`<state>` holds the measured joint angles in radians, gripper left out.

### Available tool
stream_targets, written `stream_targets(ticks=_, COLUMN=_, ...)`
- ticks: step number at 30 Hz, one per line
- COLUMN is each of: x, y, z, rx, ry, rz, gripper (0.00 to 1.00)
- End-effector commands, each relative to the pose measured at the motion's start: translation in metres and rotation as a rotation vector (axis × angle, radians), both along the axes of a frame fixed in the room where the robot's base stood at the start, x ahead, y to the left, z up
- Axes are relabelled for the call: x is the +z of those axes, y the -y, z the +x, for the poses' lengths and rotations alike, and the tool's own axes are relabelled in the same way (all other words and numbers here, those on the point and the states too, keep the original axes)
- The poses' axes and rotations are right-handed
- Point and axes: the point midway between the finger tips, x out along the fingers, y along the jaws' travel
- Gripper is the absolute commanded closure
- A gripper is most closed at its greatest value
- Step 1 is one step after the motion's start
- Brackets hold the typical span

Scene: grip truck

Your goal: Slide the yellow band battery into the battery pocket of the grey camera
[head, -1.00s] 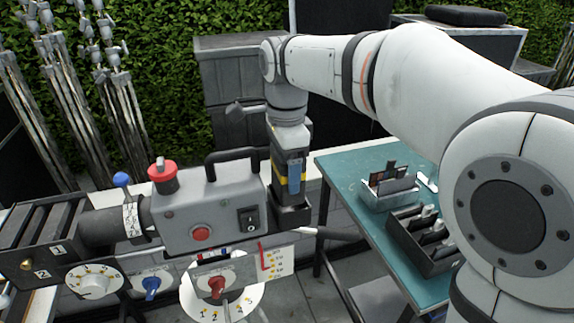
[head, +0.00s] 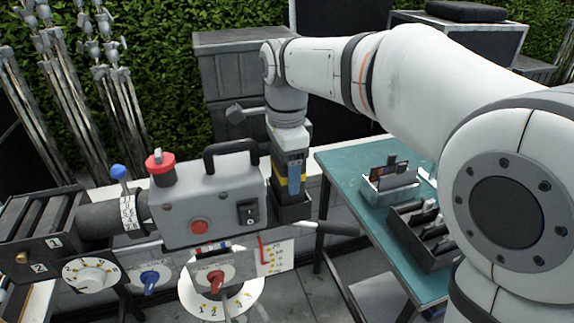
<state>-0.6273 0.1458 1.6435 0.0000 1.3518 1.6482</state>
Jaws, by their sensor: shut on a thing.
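The grey camera (head: 200,213) stands at centre-left in the head view, with a red knob on top and a black handle. Its black battery pocket (head: 293,212) is at its right end. The yellow band battery (head: 288,188) is a dark block with a yellow band, upright, with its lower end inside or right at the pocket's mouth; its depth cannot be told. My gripper (head: 290,160) is above the pocket, pointing down, shut on the battery's upper part. The fingers partly cover the battery.
A teal table (head: 345,165) at right carries a metal tray (head: 378,198) and a black slotted holder (head: 425,240) with dark items. A black matte box (head: 40,235) is at the camera's left end. A pan handle (head: 335,229) sticks out below the pocket.

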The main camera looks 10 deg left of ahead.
Motion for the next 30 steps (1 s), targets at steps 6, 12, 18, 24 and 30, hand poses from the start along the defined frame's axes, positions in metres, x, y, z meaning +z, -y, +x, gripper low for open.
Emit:
stream_targets(ticks=6, x=-0.007, y=0.0, z=0.0, rx=0.0, ry=0.001, rz=0.001, gripper=0.65)
stream_targets(ticks=12, x=-0.013, y=0.0, z=0.0, rx=0.0, ry=0.0, rz=0.0, gripper=0.65)
stream_targets(ticks=18, x=-0.019, y=0.0, z=0.0, rx=0.0, ry=0.0, rz=0.0, gripper=0.65)
stream_targets(ticks=24, x=-0.024, y=0.0, z=0.0, rx=0.0, ry=0.001, rz=0.001, gripper=0.65)
stream_targets(ticks=30, x=-0.023, y=0.0, z=0.0, rx=0.001, ry=0.0, rz=0.0, gripper=0.15)
